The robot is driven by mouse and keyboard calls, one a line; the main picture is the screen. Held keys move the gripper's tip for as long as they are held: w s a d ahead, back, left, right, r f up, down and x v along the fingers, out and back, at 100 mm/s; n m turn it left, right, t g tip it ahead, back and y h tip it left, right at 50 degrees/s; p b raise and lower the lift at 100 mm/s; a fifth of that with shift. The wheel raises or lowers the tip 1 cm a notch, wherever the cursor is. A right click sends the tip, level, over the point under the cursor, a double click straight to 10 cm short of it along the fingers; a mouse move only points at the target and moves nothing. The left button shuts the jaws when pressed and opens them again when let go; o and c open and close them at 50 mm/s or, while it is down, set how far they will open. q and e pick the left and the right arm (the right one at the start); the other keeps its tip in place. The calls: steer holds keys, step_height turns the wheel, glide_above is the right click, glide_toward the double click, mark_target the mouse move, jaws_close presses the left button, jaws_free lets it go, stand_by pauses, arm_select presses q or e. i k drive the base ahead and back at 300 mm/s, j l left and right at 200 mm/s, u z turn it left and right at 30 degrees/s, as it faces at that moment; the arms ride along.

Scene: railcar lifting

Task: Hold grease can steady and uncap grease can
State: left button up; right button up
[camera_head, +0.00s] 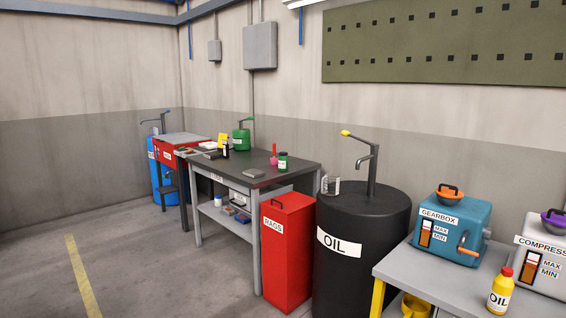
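No can in view carries a label that I can read as grease. A small green can (283,163) with a dark top and a pale label stands upright on the dark workbench (285,177), near its back edge. A larger green container (241,139) with a pump-like spout on top stands farther back at the bench's far end. I cannot tell which of them is the grease can. The small can's top appears to be on. Neither of my grippers is in view, and nothing is touching the cans.
A red RAGS bin (287,250) and black OIL drum (361,250) with a hand pump stand right of the workbench. A grey table (440,275) at right holds the GEARBOX unit (453,228) and a yellow oil bottle (500,292). The floor at left is clear.

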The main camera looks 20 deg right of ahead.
mark_target(283, 160)
steer(key=i+z, duration=0.1)
steer(key=i, duration=0.85)
steer(key=i+z, duration=0.15)
steer(key=i, duration=0.8)
steer(key=i+z, duration=0.1)
steer(key=i, duration=0.85)
steer(key=j, duration=0.1)
